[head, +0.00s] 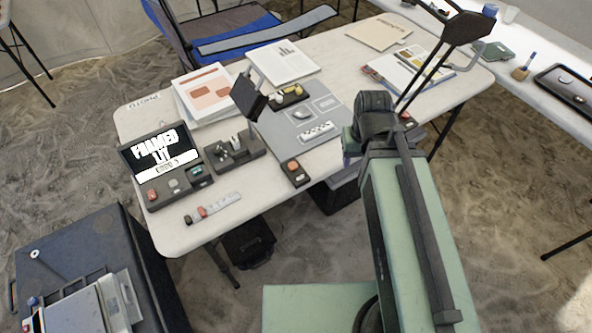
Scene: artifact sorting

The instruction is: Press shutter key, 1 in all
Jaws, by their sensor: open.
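A small dark key box with an orange button (294,171) lies at the front edge of a grey copy board (270,135). It looks like the shutter key, but I cannot read a label. On the board lie a small rounded grey object (302,114) and a scale strip (316,131). A dark console (175,184) at the table's left has several buttons. Its screen (160,152) shows "FRAMED", "LIT" and a smaller line. My green arm comes up from the bottom, right of the board. Its dark wrist is at the board's right side; my gripper's fingers are hidden.
A dark lamp (248,98) stands at the board's left; another lamp head (470,27) is high at right. A dark holder (235,150), a colour strip (213,208), papers (205,93) and an open book (410,68) lie on the white table (195,236).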

